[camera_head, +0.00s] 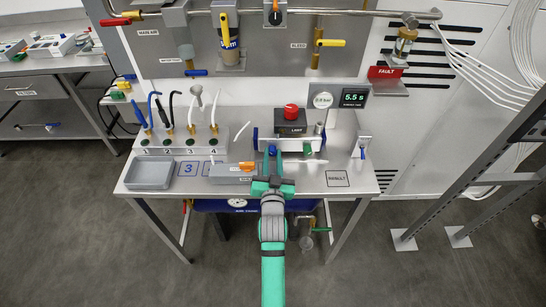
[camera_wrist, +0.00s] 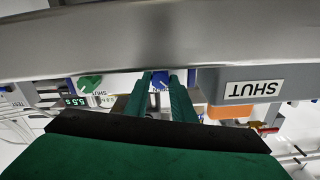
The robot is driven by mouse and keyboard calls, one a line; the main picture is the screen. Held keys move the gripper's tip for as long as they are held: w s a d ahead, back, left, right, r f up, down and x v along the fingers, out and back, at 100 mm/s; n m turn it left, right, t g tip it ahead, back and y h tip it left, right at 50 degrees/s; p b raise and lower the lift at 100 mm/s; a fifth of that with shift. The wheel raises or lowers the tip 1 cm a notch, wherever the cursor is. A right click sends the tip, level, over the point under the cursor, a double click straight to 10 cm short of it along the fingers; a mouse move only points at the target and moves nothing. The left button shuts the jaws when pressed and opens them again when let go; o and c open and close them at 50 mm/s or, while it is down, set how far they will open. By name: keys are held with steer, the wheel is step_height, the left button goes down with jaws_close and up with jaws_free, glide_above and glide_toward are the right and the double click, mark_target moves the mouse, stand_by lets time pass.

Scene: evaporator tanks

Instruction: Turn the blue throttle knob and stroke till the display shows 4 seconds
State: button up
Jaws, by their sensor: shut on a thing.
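The display (camera_head: 353,98) on the back panel reads 5.5 s in green digits. It also shows at the left of the wrist view (camera_wrist: 74,101). A blue knob (camera_wrist: 161,79) with a white mark sits between the fingers in the wrist view. My gripper (camera_head: 271,153) reaches the front of the white valve unit in the head view, and its two fingers (camera_wrist: 160,88) are shut on the blue knob. The fingers hide part of the knob.
A grey box with an orange handle (camera_head: 246,167) is close left of my gripper. A grey tray (camera_head: 151,174) lies further left. The bench at the right front is mostly clear.

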steer(key=o, duration=0.8)
steer(key=s, duration=1.1)
steer(key=s+f+n+g, duration=0.1)
steer(key=s+f, duration=0.2)
steer(key=s, duration=0.6)
steer(key=s+f, duration=0.4)
steer(key=s, duration=0.5)
steer(key=shift+n+g, duration=0.7)
steer(key=shift+g, duration=0.1)
steer(key=v, duration=1.2)
steer(key=f+v, duration=0.1)
steer(key=v, duration=0.5)
steer(key=shift+s, duration=0.5)
